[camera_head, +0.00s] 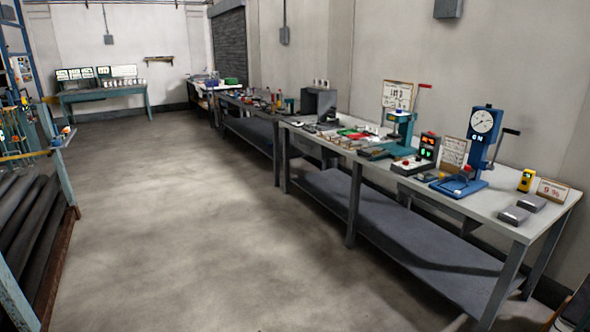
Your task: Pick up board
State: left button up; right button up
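Neither of my grippers shows in the head view. A long white-topped workbench (505,208) runs along the right wall. Small flat red and green pieces (352,134) lie among other small items near its middle. A board with writing (397,95) stands upright at the bench's back, a second written board (453,152) stands beside the blue dial press, and a small sign marked 9 % (552,190) stands at the near right end. I cannot tell which of these is the task's board.
A blue press with a dial (484,140), a green press (401,130), a yellow device (526,180) and two grey blocks (514,215) stand on the bench. A rack of dark grey rolls (28,225) is at left. The concrete floor (190,220) between is clear.

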aim_at(328, 139)
jog(key=i+z, duration=0.2)
jog(key=i, duration=0.2)
jog(key=i+j+z, duration=0.2)
jog(key=i, duration=0.2)
jog(key=i+j+z, duration=0.2)
jog(key=i, duration=0.2)
jog(key=i+j, duration=0.15)
jog(key=i, duration=0.25)
jog(key=i+j, duration=0.2)
jog(key=i, duration=0.25)
jog(key=i+j, duration=0.15)
jog(key=i, duration=0.25)
jog(key=i+j, duration=0.15)
jog(key=i, duration=0.3)
jog(key=z, duration=0.05)
